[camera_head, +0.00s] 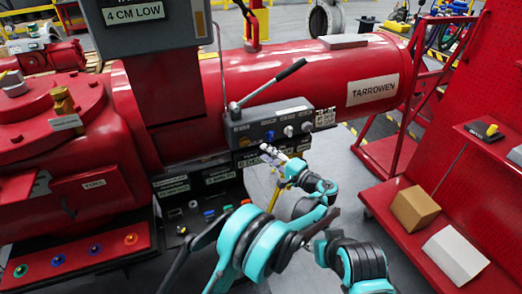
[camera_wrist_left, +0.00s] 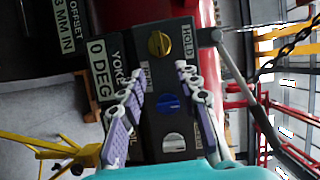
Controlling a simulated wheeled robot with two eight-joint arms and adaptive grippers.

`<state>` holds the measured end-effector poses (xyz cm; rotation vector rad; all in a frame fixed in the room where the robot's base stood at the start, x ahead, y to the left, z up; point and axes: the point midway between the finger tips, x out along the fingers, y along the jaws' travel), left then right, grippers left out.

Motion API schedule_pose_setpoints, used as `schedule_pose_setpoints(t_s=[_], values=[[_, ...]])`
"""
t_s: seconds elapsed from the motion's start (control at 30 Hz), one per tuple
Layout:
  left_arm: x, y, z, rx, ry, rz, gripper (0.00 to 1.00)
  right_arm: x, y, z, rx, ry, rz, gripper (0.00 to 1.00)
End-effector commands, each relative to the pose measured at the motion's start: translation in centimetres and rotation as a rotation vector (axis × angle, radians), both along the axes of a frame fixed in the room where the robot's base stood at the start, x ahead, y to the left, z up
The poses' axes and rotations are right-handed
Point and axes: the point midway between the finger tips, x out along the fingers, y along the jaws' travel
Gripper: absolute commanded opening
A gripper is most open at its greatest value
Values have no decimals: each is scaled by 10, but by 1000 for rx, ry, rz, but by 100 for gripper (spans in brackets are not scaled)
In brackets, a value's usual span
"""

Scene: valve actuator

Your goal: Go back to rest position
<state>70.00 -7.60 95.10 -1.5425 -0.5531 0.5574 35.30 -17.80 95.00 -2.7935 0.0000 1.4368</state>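The valve actuator is a large red machine with a cylinder (camera_head: 330,80) labelled TARROWEN. A grey control panel (camera_head: 255,128) with small knobs and a black-handled lever (camera_head: 275,85) is on its front. My left gripper (camera_head: 272,154) is just in front of the panel's lower edge. The lever (camera_wrist_left: 262,115) runs along the right there. My right gripper is not seen.
A red rack on the right holds a cardboard box (camera_head: 414,208), a white box (camera_head: 455,255) and a yellow-black button unit (camera_head: 488,130). Coloured buttons sit on a red ledge (camera_head: 115,250) at lower left. Grey floor shows between machine and rack.

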Motion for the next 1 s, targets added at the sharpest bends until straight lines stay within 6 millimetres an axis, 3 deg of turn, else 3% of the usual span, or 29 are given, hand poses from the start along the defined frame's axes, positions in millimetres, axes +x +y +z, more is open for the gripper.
schedule_pose_setpoints(t_s=[0.57,0.67,0.77,0.87,1.0], values=[[-2,5,4,-11,10,4,33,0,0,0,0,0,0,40],[-2,28,13,-56,48,17,33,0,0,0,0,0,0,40],[-6,67,27,-141,110,36,33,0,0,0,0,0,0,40],[-21,111,40,-256,178,57,33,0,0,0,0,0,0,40],[-55,166,51,-429,254,83,33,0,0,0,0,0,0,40]])
